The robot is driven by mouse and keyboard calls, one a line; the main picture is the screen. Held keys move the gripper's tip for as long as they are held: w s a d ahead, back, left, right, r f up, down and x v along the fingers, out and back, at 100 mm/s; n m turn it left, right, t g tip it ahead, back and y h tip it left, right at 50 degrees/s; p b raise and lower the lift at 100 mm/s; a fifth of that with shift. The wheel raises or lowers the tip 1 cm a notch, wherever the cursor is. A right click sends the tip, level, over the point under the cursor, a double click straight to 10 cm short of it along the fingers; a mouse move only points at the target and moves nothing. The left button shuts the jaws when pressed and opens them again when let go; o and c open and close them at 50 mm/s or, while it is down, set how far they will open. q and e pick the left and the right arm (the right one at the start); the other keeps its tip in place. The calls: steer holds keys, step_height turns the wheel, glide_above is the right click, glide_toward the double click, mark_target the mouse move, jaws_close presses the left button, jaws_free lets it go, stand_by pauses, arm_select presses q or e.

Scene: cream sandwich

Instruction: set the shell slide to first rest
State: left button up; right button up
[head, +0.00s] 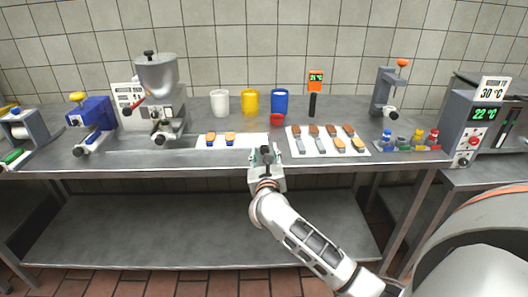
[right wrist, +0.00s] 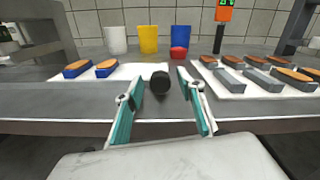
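What I take to be the shell slide is the pale flat plate (head: 251,141) with two orange-topped blue pieces (head: 230,138) on it, left of centre on the bench. It also shows in the right wrist view (right wrist: 130,73). A round black knob (right wrist: 160,83) stands at the plate's right front. My right gripper (head: 266,153) is at the bench's front edge. In the right wrist view my right gripper (right wrist: 160,78) is open, with one teal-padded finger on each side of the knob. The knob looks clear of both fingers. My left gripper is not in view.
A white tray (head: 312,151) with several brown-topped pieces lies right of the gripper. A low red cup (head: 277,120) and white, yellow and blue cups stand behind. A grey funnel machine (head: 158,80) stands left. Coloured small bottles (head: 417,138) and a 22 °C box (head: 471,125) are right.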

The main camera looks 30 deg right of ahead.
mark_target(219, 160)
steer(key=shift+w+d, duration=0.3)
steer(key=shift+w, duration=0.15)
jaws_close()
steer(key=w+a+b, duration=0.1)
steer(key=w+a, duration=0.1)
steer(key=a, duration=0.2)
steer(key=w+a+b, duration=0.1)
steer(key=w+a, duration=0.2)
steer(key=a, duration=0.1)
steer(key=w+a+b, duration=0.1)
steer(key=w+a, duration=0.1)
steer(key=a, duration=0.2)
steer(key=shift+w+a+f, duration=0.2)
steer(key=shift+w+a, duration=0.15)
steer(key=shift+w+a+r, duration=0.1)
jaws_free()
steer(key=shift+r, duration=0.1)
